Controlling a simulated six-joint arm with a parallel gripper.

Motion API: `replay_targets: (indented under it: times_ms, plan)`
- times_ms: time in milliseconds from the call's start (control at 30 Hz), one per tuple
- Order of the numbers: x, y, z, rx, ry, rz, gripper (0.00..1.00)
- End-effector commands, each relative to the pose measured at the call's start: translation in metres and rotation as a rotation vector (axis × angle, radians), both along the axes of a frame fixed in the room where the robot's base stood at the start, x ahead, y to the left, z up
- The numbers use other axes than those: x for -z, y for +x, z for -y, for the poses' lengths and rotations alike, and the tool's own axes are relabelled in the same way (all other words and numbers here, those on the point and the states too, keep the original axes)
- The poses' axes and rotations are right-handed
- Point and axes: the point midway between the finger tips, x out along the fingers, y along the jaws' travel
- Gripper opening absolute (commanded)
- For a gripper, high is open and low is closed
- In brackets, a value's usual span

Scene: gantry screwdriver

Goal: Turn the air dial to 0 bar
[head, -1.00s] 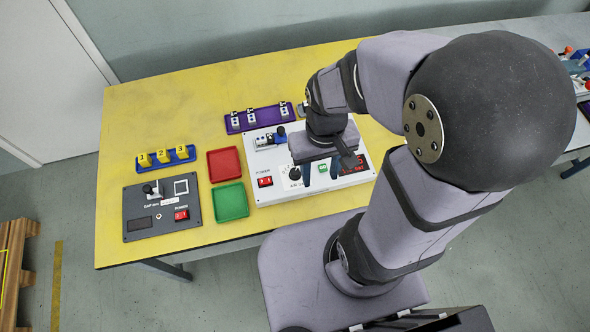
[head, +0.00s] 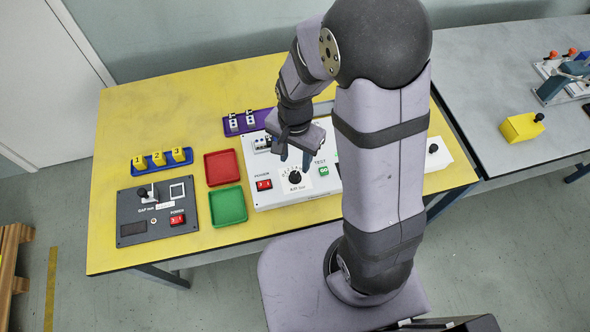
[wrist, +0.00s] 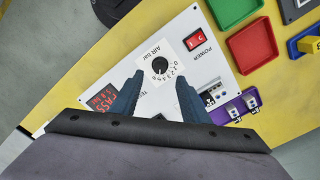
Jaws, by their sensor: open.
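The air dial (head: 295,177) is a round black knob on the white panel, with a numbered scale around it and an "AIR bar" label. It also shows in the wrist view (wrist: 160,66), unobstructed, just beyond the fingertips. Its pointer setting is too small to read surely. My gripper (head: 295,159) is open and empty, its two blue fingers pointing down over the panel close to the dial. In the wrist view my gripper (wrist: 158,77) has its fingers apart, one on each side of the dial's line. I see no contact with the knob.
The white panel (head: 263,203) also carries a red power switch (head: 264,184) and a green test button (head: 323,171). A red tray (head: 222,167) and a green tray (head: 228,205) stand to its left. A purple rack (head: 262,119) lies behind; my arm hides the panel's right part.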

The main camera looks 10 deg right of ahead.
Motion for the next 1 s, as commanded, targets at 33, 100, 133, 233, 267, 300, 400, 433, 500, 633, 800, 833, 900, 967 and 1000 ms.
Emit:
replay_targets:
  times_ms: [33,100,133,233,267,300,400,433,500,633,800,833,900,967,1000]
  plan:
    - [0.0,0.001,0.0,0.04,0.001,0.004,0.42]
    - [0.0,0.001,0.0,0.083,0.0,0.005,0.42]
    - [0.0,0.001,0.0,0.094,0.001,0.004,0.42]
    - [0.0,0.001,0.0,0.115,0.0,0.004,0.42]
    - [0.0,0.001,0.0,0.117,0.0,0.004,0.42]
    - [0.0,0.001,0.0,0.117,0.0,0.004,0.42]
    - [0.003,0.0,0.0,0.116,0.0,0.001,0.42]
    - [0.004,0.0,0.0,0.116,0.0,0.0,0.42]
    - [0.009,0.0,0.0,0.115,0.0,0.0,0.42]
    - [0.022,-0.001,0.0,0.115,-0.001,-0.002,0.42]
    - [0.042,-0.001,0.0,0.114,0.0,-0.003,0.42]
    - [0.045,-0.001,0.0,0.114,0.0,-0.001,0.42]
    - [0.053,-0.001,0.0,0.114,0.0,-0.001,0.42]
    - [0.058,0.0,0.0,0.114,0.0,-0.001,0.42]
    - [0.061,0.0,0.0,0.114,0.0,0.0,0.42]
